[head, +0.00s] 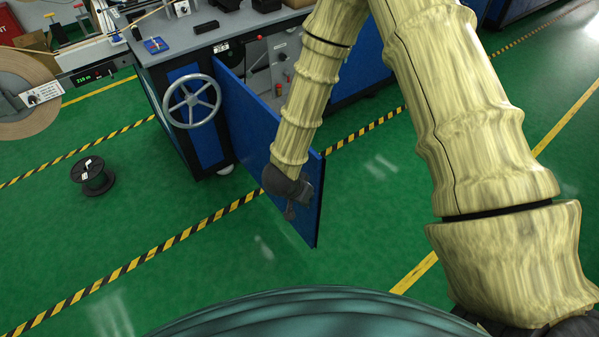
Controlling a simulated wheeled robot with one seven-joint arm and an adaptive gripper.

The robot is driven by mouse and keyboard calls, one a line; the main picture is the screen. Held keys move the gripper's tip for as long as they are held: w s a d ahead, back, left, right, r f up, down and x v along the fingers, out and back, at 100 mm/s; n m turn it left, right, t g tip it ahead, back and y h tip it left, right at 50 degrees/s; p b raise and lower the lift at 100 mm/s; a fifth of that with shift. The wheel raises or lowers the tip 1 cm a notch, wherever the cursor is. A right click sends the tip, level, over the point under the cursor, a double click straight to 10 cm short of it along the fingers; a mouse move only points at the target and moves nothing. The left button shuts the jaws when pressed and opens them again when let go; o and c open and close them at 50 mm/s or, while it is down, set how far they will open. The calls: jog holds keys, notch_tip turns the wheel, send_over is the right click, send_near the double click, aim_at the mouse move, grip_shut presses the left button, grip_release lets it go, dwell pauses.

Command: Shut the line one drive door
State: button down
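The drive door (250,125) is a blue panel that stands wide open. It swings out from the machine cabinet toward me, over the green floor. Its free edge (319,200) is at the lower right. My gripper (290,212) is at the near, free end of the door, in front of the blue face in the picture. The fingers are small and dark, so whether they are open or shut is unclear. I cannot tell whether they touch the door. My arm hides part of the door's top edge and of the opening behind it.
A grey handwheel (192,101) is on the cabinet left of the door. The opening shows a grey panel with knobs (270,60). A black spool (92,176) lies on the floor at left. A striped floor line (150,252) passes under the door.

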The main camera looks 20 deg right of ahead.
jog(key=w+a+r+m+g, duration=0.1)
jog(key=w+a+r+m, duration=0.5)
jog(key=r, duration=0.5)
jog(key=w+d+f+n+p, duration=0.1)
jog(key=w+d+f, duration=0.1)
jog(key=d+f, duration=0.4)
jog(key=shift+a+x, duration=0.35)
jog(key=shift+x, duration=1.4)
jog(key=shift+s+f, duration=0.1)
jog(key=shift+s, duration=0.05)
